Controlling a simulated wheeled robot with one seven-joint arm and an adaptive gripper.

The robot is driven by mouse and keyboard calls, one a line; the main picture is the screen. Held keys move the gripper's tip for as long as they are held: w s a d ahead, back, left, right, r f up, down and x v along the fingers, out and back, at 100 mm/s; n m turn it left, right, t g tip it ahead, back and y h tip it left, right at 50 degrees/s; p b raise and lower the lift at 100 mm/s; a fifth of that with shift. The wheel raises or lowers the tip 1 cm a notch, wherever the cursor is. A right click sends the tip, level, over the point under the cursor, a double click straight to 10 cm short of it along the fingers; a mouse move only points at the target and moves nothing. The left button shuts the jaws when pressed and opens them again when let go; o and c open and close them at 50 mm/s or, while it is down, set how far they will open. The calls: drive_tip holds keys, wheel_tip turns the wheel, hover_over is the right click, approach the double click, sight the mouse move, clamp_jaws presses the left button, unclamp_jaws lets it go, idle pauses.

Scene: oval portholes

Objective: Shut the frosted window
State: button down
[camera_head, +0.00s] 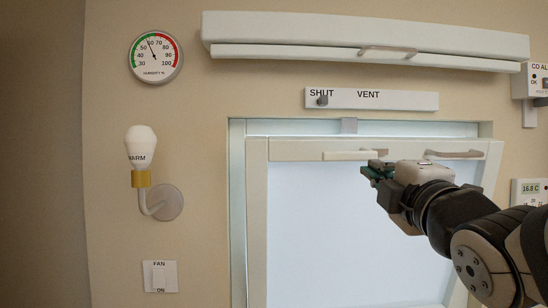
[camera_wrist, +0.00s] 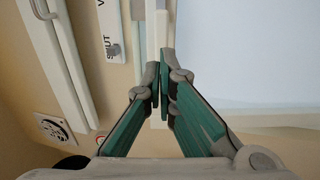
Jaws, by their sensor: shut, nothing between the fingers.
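The frosted window's pale pane (camera_head: 330,230) sits in a white sash (camera_head: 257,220). The sash stands out from its frame (camera_head: 237,200) at the top, leaning toward me, with a gap along the upper edge. The top rail carries a pale bar (camera_head: 350,155) and a handle (camera_head: 453,154). My gripper (camera_head: 372,172) is at the top rail, just below the bar's right end. In the wrist view its green fingers (camera_wrist: 161,85) are together and empty, over white rail edges (camera_wrist: 154,30). I cannot tell whether they touch the sash. The arm hides the pane's upper right.
Above are a slider plate marked SHUT and VENT (camera_head: 400,100), its knob at SHUT, and a long white ledge with a handle (camera_head: 300,50). A lamp (camera_head: 141,150), humidity dial (camera_head: 156,57) and fan switch (camera_head: 160,277) are left. Wall devices (camera_head: 530,190) are right.

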sight(357, 156)
drive_tip(key=shift+p+x, duration=0.6)
drive_tip(key=shift+x, duration=2.8)
drive_tip(key=shift+w+r, duration=0.1)
drive_tip(key=shift+w, duration=0.15)
drive_tip(key=w+r+g+b, duration=0.1)
drive_tip(key=w+r+b, duration=0.2)
drive_tip(key=w, duration=0.8)
drive_tip(key=shift+w+r+b, duration=0.2)
drive_tip(key=shift+b, duration=0.15)
drive_tip(key=shift+f, duration=0.1)
